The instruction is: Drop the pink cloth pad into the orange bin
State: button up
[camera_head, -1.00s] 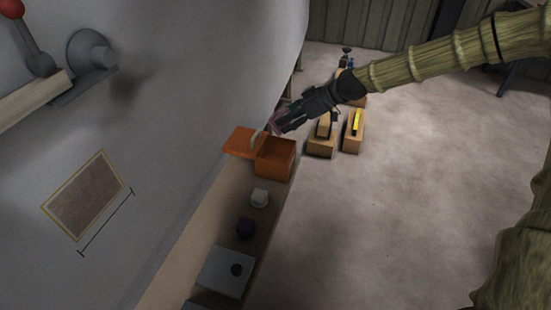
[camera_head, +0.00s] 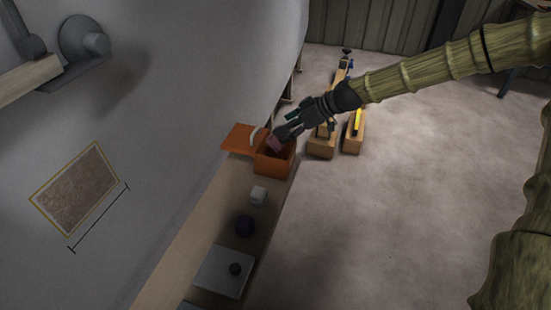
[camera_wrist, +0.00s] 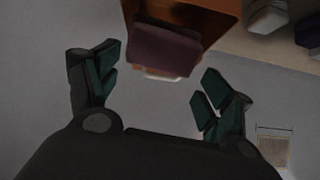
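The orange bin (camera_head: 272,168) stands open on the shelf, and it shows at the top of the wrist view (camera_wrist: 222,8). The pink cloth pad (camera_head: 275,145) is at the bin's mouth, just below my fingers. In the wrist view the pad (camera_wrist: 165,48) looks dark maroon and lies in front of the bin, clear of both fingers. I cannot tell whether it is falling or resting. My gripper (camera_head: 284,134) is above the bin. Its fingers (camera_wrist: 157,84) are spread wide with nothing between the tips.
An orange lid (camera_head: 238,138) with a pale handle lies beside the bin. A white block (camera_head: 258,195), a dark purple object (camera_head: 245,226) and a grey plate (camera_head: 215,270) are along the shelf (camera_head: 180,265). Wooden boxes (camera_head: 322,148) stand on the floor to the right.

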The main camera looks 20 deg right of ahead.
jog(key=shift+o, duration=0.6)
jog(key=v, duration=1.2)
dwell(0.5)
